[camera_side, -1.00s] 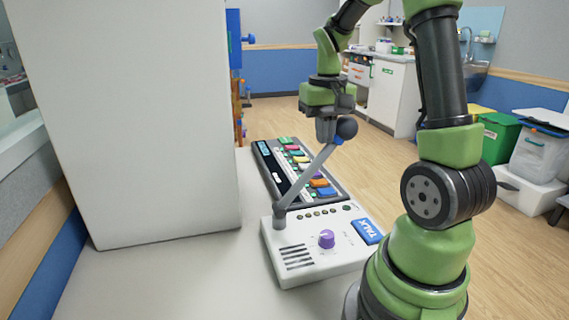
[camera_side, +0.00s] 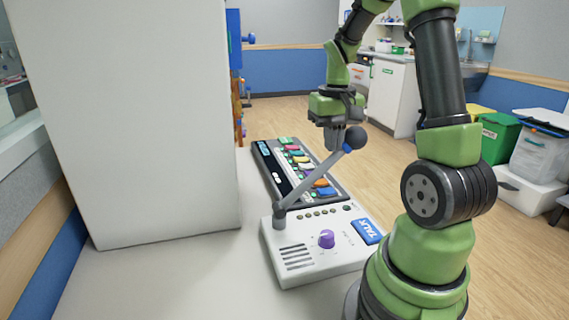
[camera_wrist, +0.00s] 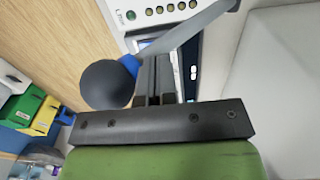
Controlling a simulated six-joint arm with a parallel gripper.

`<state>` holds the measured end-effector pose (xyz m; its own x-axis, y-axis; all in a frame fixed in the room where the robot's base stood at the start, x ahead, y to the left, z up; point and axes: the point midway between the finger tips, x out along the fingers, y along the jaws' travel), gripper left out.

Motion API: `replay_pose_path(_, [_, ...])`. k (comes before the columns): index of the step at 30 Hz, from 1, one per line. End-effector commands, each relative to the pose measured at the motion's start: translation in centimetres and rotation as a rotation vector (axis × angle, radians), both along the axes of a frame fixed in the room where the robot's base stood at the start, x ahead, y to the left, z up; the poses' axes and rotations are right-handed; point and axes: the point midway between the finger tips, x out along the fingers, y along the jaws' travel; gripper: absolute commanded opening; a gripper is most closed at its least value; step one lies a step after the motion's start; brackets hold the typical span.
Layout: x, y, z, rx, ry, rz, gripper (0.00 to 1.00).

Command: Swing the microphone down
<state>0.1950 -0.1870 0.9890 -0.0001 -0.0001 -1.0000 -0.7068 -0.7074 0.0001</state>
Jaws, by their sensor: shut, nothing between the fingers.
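The microphone is a grey arm (camera_side: 310,182) hinged at the back left of a white console (camera_side: 300,262). Its dark round head (camera_side: 355,138) has a blue collar (camera_side: 348,148). The arm slants up to the right over the console's far edge. My gripper (camera_side: 333,146) is shut and empty, pointing down at the upper end of the arm, just left of the head. In the wrist view the shut fingers (camera_wrist: 154,78) lie against or very near the grey arm (camera_wrist: 190,35), with the dark head (camera_wrist: 107,84) beside them. I cannot tell whether they touch.
The console has a purple knob (camera_side: 326,239) and a blue TALK button (camera_side: 367,231). A keyboard with coloured keys (camera_side: 322,183) lies behind it. A tall white block (camera_side: 130,120) stands on the left. The table front (camera_side: 180,285) is clear.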

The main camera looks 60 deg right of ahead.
Motion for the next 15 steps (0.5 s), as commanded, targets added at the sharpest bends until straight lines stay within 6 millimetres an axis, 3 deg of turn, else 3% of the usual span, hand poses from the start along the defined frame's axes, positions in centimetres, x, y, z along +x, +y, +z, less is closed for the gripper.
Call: replay_pose_path(15, [0.66,0.62,-0.39,0.000,0.000,0.003,0.00])
